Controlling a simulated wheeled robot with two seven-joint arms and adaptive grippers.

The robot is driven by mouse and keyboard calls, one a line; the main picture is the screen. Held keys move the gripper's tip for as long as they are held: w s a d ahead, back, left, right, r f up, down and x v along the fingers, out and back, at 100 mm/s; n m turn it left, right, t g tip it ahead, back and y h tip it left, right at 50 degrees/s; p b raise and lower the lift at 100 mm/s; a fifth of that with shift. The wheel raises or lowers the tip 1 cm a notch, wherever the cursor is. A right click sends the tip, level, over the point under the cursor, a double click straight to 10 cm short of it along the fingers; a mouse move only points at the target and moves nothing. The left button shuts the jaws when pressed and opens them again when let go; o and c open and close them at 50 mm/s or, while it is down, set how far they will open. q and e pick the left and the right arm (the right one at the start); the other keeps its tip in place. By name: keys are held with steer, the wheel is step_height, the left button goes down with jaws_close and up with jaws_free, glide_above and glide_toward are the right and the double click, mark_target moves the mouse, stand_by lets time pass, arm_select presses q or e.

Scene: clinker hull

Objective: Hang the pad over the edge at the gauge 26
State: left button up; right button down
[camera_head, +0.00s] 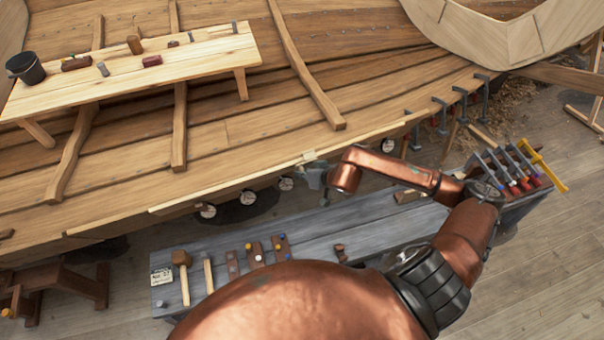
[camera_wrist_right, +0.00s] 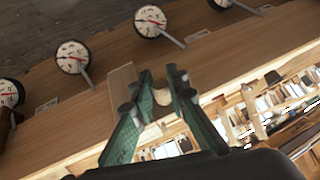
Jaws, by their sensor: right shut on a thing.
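My right gripper (camera_head: 314,176) is at the hull's upper edge; its green fingers (camera_wrist_right: 160,88) are shut on a small pale part between them. A light tan pad-like piece (camera_wrist_right: 122,88) shows beside the fingers against the plank, and a small pale piece lies on the edge above the gripper (camera_head: 309,157); this looks like the pad. I cannot tell whether it hangs freely. Round white gauges (camera_head: 286,184) line the plank below the edge; two near ones show in the wrist view (camera_wrist_right: 72,57) and (camera_wrist_right: 150,20). Their numbers are too small to read. My left gripper is out of view.
A grey bench (camera_head: 300,235) with a mallet (camera_head: 181,262) and several tools stands below the hull. Several clamps (camera_head: 460,100) grip the edge at right. A tool rack (camera_head: 512,170) stands at the bench's right end. A plank table (camera_head: 130,70) with a bucket (camera_head: 26,67) is at upper left.

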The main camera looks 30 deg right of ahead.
steer(key=shift+f+b, duration=0.25)
steer(key=shift+b, duration=0.25)
steer(key=c, duration=1.8)
jaws_free()
steer(key=shift+w, duration=0.1)
steer(key=v, duration=1.2)
